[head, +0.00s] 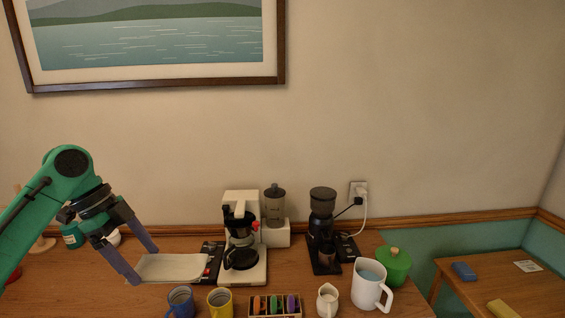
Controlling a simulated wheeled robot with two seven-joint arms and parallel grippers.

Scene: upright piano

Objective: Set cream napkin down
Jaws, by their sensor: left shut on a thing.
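The cream napkin (175,267) is a flat, pale sheet at the left of the wooden table, in the head view. My left gripper (144,265) comes in from the left, with its two purple-grey fingers at the napkin's left end. It is shut on the napkin, with a fingertip at the back and front edges. The napkin appears level, low over the tabletop; I cannot tell whether it touches the wood. My right gripper is not in view.
Right of the napkin stand a black panel (211,258), a coffee maker (243,240) and a grinder (322,228).

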